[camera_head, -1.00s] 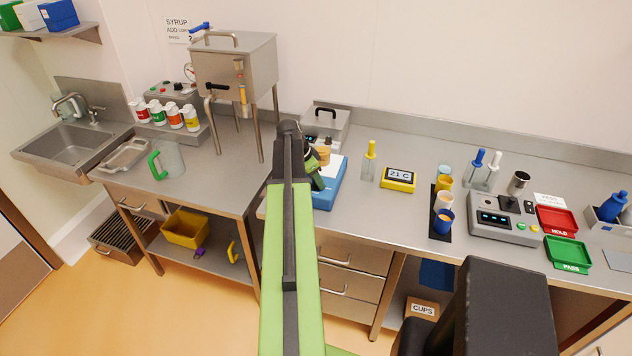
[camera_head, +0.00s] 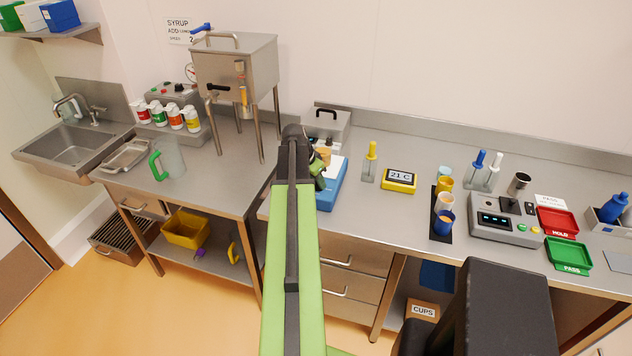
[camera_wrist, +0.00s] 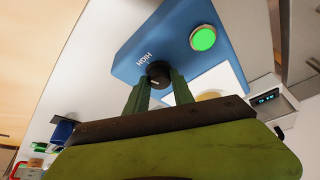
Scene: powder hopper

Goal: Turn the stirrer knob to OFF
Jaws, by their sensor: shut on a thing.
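The stirrer is a blue box with a white top, seen in the head view (camera_head: 331,190) and in the wrist view (camera_wrist: 150,42). Its black knob (camera_wrist: 158,74) is on the blue face, beside the printed word HIGH and below a lit green button. My gripper (camera_wrist: 160,82) has its dark green fingers on either side of the knob and is shut on it. A small pale mark shows on the knob, but I cannot tell which setting it points to. In the head view my arm hides the knob and part of the stirrer.
A tan cup (camera_head: 324,154) stands on the stirrer's white top. A scale-like steel box (camera_head: 327,122) is behind it. The counter between these is clear.

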